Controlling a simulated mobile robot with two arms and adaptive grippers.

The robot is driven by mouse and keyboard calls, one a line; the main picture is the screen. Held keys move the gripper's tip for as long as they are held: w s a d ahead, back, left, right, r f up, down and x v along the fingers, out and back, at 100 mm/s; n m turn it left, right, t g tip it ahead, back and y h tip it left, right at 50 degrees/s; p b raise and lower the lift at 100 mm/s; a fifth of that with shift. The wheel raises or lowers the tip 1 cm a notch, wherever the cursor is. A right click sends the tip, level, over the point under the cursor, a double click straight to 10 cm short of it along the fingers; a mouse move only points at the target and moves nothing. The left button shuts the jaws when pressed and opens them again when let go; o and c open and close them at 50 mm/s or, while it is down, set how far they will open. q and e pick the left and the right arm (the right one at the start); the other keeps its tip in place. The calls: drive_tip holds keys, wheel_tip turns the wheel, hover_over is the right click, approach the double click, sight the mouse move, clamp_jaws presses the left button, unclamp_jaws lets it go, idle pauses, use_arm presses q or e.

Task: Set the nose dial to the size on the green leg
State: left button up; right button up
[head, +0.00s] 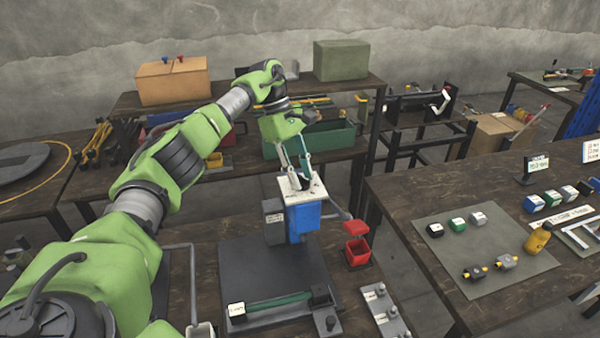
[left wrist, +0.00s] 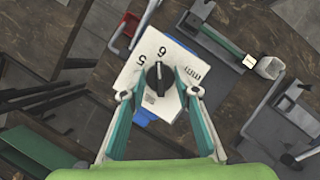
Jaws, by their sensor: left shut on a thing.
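The blue press head (head: 305,217) has a white dial plate (head: 312,190) on top. In the left wrist view the plate (left wrist: 133,75) shows the numbers 5 and 6 and "mm", with a black dial knob (left wrist: 158,78) in its middle. A pale mark on the knob seems to point toward 6. My left gripper (head: 299,180) comes down from above with its fingers on both sides of the knob, shut on it. The green leg (head: 285,303) lies across the press base, with a white label (head: 237,311) at its left end, too small to read. My right gripper is out of view.
A red bin (head: 357,250) stands right of the press. The right table holds a grey mat (head: 470,247) with several small blocks and a yellow bottle (head: 538,238). Back shelves hold boxes and a green tray (head: 335,140).

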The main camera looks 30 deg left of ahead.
use_arm(q)
drive_tip(key=shift+w+r+m, duration=0.1)
drive_tip(key=shift+m, duration=0.5)
drive_tip(key=o, duration=1.1)
drive_tip(key=v, duration=0.7)
drive_tip(key=shift+r, duration=0.2)
drive_tip(key=shift+w+a, duration=0.1)
